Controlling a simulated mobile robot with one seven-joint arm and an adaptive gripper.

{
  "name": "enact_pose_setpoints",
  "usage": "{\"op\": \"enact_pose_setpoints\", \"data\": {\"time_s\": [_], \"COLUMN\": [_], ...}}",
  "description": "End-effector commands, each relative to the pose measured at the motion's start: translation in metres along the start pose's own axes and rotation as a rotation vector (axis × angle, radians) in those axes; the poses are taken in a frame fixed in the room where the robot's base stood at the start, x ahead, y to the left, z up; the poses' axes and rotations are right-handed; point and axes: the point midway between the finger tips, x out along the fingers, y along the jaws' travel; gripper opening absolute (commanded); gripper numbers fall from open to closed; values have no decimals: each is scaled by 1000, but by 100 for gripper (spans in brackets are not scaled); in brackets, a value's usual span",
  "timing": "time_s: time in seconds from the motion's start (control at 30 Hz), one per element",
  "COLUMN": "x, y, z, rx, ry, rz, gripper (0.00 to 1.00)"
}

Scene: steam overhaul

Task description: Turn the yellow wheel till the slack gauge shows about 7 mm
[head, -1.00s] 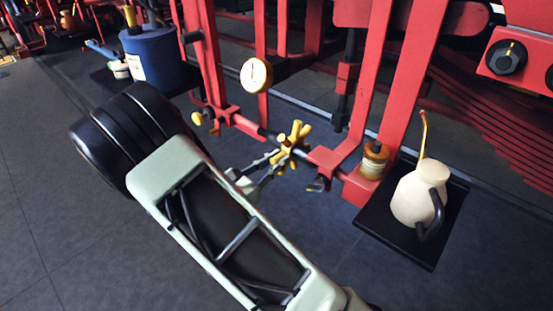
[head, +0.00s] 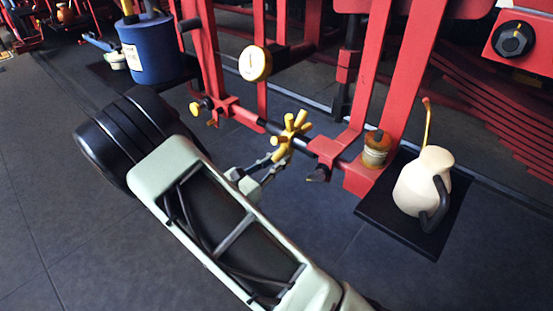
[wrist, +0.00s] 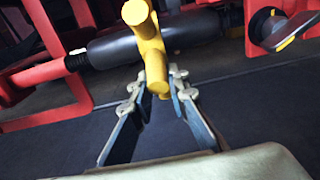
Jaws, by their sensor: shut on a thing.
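The yellow wheel (head: 290,132), a hub with several stubby spokes, sits on a dark horizontal rod between red brackets in the head view. In the wrist view the wheel (wrist: 147,45) stands upright ahead of my gripper. My gripper (head: 270,160) reaches it from the lower left. In the wrist view my gripper (wrist: 165,85) has its fingertips closed on either side of the lowest yellow spoke. The slack gauge (head: 254,63) is a round pale dial with a yellow rim, up and left of the wheel. Its needle is too small to read.
A cream oil can (head: 421,182) and its black tray (head: 385,215) stand right of the wheel. A brass-and-amber cup (head: 376,148) sits on the red frame. A blue drum (head: 150,50) stands at the back left. Red posts (head: 370,70) rise behind the wheel.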

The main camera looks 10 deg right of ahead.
Motion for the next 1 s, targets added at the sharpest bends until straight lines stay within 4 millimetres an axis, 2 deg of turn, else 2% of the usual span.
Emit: {"op": "enact_pose_setpoints", "data": {"time_s": [0.33,0.63,1.0], "x": [2,10,12], "y": [-1,-1,-1], "z": [-3,-16,-17], "rx": [-2,-2,-2], "ry": [2,0,0], "rz": [-3,-2,-2], "gripper": [0,0,0]}}
